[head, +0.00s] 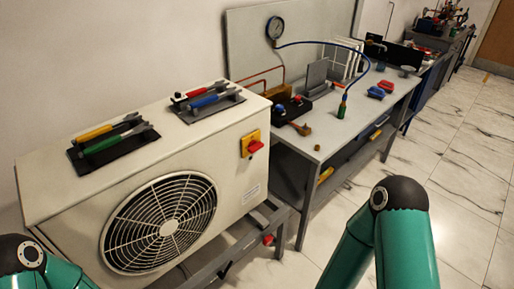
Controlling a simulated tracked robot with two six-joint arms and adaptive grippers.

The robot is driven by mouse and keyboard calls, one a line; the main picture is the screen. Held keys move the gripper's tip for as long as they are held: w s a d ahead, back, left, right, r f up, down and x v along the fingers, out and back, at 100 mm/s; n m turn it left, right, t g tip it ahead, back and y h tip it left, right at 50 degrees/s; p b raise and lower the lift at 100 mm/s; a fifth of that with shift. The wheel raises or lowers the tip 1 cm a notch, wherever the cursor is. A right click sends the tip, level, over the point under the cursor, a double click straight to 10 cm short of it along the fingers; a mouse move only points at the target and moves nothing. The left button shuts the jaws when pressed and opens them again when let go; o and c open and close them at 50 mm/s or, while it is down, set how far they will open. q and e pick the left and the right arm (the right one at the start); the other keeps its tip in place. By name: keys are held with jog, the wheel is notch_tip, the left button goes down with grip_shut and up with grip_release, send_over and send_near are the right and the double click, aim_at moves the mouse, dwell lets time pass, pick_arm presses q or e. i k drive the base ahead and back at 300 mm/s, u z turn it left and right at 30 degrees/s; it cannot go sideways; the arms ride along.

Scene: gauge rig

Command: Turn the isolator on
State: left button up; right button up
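The isolator is a red rotary handle (255,146) on a yellow plate (246,138). It is mounted on the front right of a white outdoor fan unit (230,180). The red handle appears tilted, but its exact switch position is too small to tell. Nothing touches it. My green arm links show at the lower left and lower right of the head view. Neither gripper is in view.
Two dark trays with colored tools (110,141) and (207,102) lie on the unit. The marble floor (460,150) at right is clear.

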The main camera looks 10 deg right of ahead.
aim_at(254, 146)
jog(key=z, duration=1.85)
jog(key=i, duration=0.1)
jog(key=u, duration=2.8)
jog(key=k, duration=1)
jog(key=z, duration=0.5)
jog(key=i, duration=1)
jog(key=z, duration=0.05)
